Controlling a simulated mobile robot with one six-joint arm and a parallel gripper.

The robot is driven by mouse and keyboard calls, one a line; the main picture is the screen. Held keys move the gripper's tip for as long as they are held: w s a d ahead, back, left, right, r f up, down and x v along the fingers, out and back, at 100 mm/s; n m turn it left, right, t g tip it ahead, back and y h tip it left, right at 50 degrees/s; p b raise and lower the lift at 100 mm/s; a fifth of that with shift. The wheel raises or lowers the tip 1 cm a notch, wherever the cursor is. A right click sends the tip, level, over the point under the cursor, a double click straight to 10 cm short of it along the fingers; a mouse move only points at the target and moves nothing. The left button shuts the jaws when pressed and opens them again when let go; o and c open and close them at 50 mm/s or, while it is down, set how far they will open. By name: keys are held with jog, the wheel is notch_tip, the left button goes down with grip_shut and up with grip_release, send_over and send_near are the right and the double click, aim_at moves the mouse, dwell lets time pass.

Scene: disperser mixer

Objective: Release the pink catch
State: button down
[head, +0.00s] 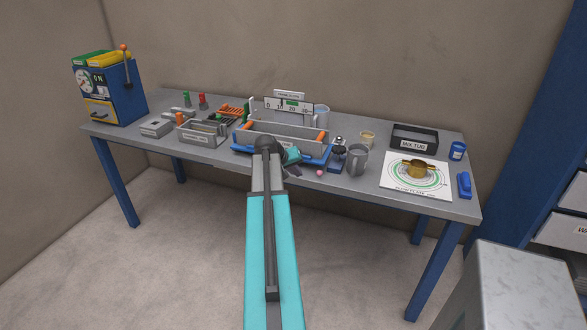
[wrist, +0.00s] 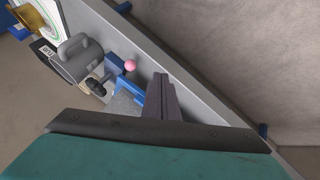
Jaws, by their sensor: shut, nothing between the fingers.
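In the wrist view the pink ball (wrist: 130,65) sits at the end of a blue piece (wrist: 118,62). My gripper (wrist: 160,88) is shut and empty, with its dark fingers to the right of the pink ball and apart from it. In the head view my gripper (head: 293,172) is partly hidden by my own arm, just left of the pink ball.
A grey mug (head: 357,160) stands right of the catch; it also shows in the wrist view (wrist: 82,60). A blue-edged tray (head: 242,150) lies behind my arm. A brass pan (head: 420,168) sits on a ringed white sheet (head: 395,183).

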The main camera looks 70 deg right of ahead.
jog(key=p+x, duration=0.1)
jog(key=x, duration=0.3)
jog(key=shift+d, duration=0.15)
jog(key=shift+s+d+f+p, duration=0.15)
jog(key=shift+s+d+p, duration=0.1)
jog(key=shift+d+p, duration=0.1)
jog(key=shift+s+d+r+p, duration=0.15)
jog(key=shift+s+d+p, duration=0.25)
jog(key=shift+s, duration=0.3)
jog(key=shift+s+d+r+p, duration=0.15)
jog(key=shift+s+d+p, duration=0.15)
jog(key=shift+s+d, duration=0.3)
jog(key=shift+s+a, duration=0.1)
